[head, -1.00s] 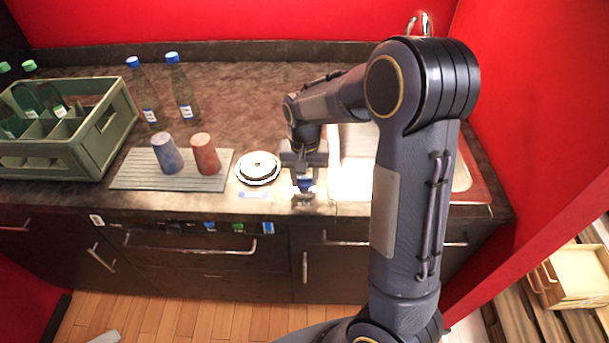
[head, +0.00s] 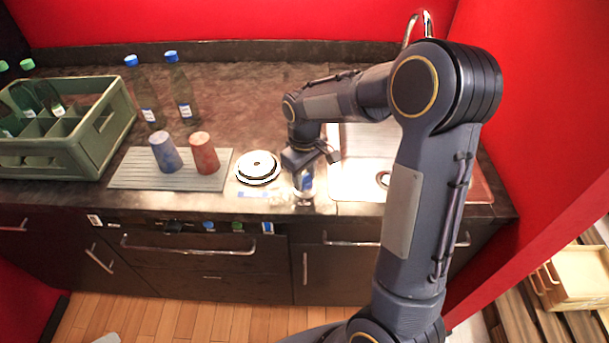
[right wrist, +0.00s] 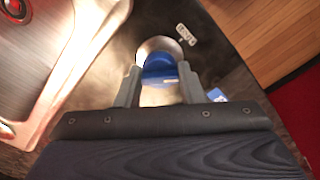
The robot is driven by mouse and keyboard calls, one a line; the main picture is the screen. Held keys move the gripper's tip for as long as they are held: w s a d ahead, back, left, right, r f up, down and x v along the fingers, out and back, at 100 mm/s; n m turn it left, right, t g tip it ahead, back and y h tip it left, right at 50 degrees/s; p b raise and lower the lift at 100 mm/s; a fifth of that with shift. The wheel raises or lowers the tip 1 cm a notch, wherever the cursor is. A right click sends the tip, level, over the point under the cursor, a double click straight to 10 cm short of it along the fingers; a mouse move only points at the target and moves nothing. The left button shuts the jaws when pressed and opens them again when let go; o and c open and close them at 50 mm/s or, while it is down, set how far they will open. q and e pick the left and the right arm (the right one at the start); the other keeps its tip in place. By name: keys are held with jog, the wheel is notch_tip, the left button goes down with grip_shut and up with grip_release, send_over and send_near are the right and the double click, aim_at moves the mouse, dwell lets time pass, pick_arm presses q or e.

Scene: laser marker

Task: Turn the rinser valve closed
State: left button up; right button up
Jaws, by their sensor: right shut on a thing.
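The rinser valve (head: 307,179) has a blue part and stands near the counter's front edge, right of the round rinser (head: 258,166). My right gripper (head: 303,178) is over the valve from above and shut on it. In the right wrist view, the valve's blue handle (right wrist: 160,68) sits between the two fingers of the right gripper (right wrist: 160,80), with a pale round rim around its far side. The fingers hide part of the valve, and I cannot tell its exact angle. My left gripper is not in view.
A steel sink (head: 365,150) with a tap (head: 427,22) lies right of the valve. A ribbed mat (head: 125,178) with a blue cup (head: 165,152) and a red cup (head: 204,153) lies left of the rinser. A green bottle crate (head: 95,140) stands further left. A small label (right wrist: 186,34) lies beyond the valve.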

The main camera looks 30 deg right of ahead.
aim_at(305, 177)
jog(key=n, duration=0.4)
jog(key=shift+n, duration=2.2)
jog(key=o, duration=1)
jog(key=shift+r, duration=0.1)
notch_tip(305, 177, up, 8)
jog(key=shift+f, duration=0.15)
